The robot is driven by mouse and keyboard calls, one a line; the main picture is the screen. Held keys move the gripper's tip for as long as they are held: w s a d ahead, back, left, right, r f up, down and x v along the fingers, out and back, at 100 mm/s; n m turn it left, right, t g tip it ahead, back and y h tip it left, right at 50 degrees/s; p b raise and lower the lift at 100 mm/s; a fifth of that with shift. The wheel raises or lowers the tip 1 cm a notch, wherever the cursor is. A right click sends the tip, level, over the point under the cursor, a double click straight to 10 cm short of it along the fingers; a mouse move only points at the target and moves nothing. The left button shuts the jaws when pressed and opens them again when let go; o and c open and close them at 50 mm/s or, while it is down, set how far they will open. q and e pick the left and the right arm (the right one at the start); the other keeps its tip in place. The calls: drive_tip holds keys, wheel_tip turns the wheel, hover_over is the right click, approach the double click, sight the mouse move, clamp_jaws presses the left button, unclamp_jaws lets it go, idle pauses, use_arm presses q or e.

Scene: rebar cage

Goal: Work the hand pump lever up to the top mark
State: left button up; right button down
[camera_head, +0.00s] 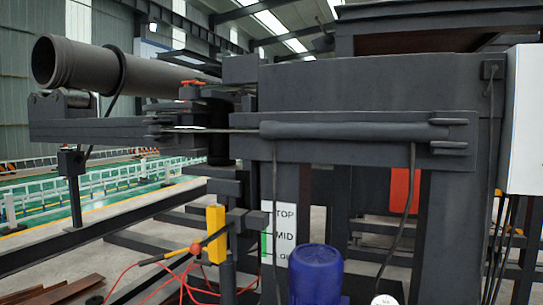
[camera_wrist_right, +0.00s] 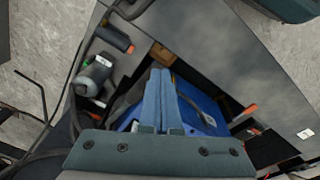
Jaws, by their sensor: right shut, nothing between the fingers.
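A sign with TOP, MID and a partly hidden lowest mark (camera_head: 284,232) stands at the lower middle of the head view. A green strip (camera_head: 264,246) runs along its left edge. Left of it is an upright yellow block (camera_head: 216,235). A thin lever-like rod (camera_head: 177,252), yellow with a dark end, slopes down to the left from near this block. I cannot tell which mark it matches. My right gripper (camera_wrist_right: 166,75) shows in the right wrist view, shut and empty, above a tray-like surface away from the lever. My left gripper is in neither view.
A blue rounded cylinder (camera_head: 316,274) stands in front of the sign's foot. Red hoses (camera_head: 183,283) loop below the rod. A dark machine frame (camera_head: 370,85) fills the upper right. A bottle (camera_wrist_right: 96,74) and orange-handled tools (camera_wrist_right: 116,39) lie around my right gripper.

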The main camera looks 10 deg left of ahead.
drive_tip(key=shift+f, duration=0.3)
drive_tip(key=shift+s+f+b, duration=0.25)
drive_tip(key=shift+f+b, duration=0.35)
drive_tip(key=shift+b, duration=0.1)
drive_tip(key=shift+f, duration=0.1)
drive_tip(key=shift+s+a+f+b, duration=0.1)
drive_tip(key=shift+s+f+b, duration=0.05)
drive_tip(key=shift+f+b, duration=0.45)
drive_tip(key=shift+s+f+b, duration=0.15)
drive_tip(key=shift+f+b, duration=0.5)
drive_tip(key=shift+b, duration=0.1)
drive_tip(key=shift+s+f+b, duration=0.15)
drive_tip(key=shift+f+b, duration=0.55)
